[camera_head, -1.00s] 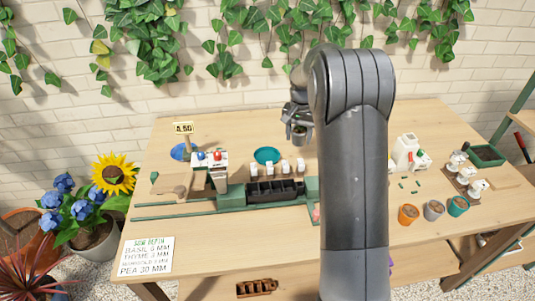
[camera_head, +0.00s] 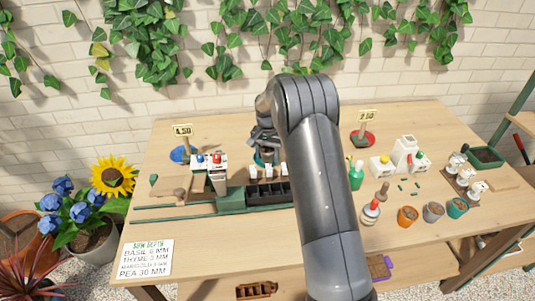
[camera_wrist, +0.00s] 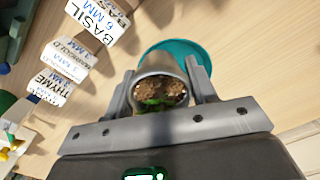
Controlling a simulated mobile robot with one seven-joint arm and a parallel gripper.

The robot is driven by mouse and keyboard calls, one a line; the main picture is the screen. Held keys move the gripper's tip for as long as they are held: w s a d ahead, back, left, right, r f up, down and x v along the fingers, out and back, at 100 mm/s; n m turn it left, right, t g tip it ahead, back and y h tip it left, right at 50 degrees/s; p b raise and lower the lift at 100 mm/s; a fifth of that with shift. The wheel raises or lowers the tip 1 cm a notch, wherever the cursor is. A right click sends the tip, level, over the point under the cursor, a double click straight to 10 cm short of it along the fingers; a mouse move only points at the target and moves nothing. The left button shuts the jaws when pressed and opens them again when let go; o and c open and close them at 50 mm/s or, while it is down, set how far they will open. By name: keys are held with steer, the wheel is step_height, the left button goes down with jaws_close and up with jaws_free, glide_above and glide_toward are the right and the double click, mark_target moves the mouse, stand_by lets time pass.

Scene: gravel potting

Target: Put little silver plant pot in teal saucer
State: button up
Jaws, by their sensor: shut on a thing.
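My gripper (camera_wrist: 163,95) is shut on the little silver plant pot (camera_wrist: 155,69), which has brown soil and a small green plant inside. In the wrist view, the teal saucer (camera_wrist: 197,55) shows behind the pot, partly hidden by it and a finger. In the head view, my gripper (camera_head: 264,146) holds the pot over the saucer's area at the back middle of the table. The saucer is mostly covered there. I cannot tell the exact gap between pot and saucer.
White plant labels (camera_wrist: 97,20) stand close by at the left in the wrist view. A black seed tray (camera_head: 268,193) lies in front. Several small pots, including an orange one (camera_head: 407,216), stand at right.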

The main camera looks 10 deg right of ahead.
steer(key=shift+f, duration=0.4)
steer(key=o, duration=1)
steer(key=shift+o, duration=0.2)
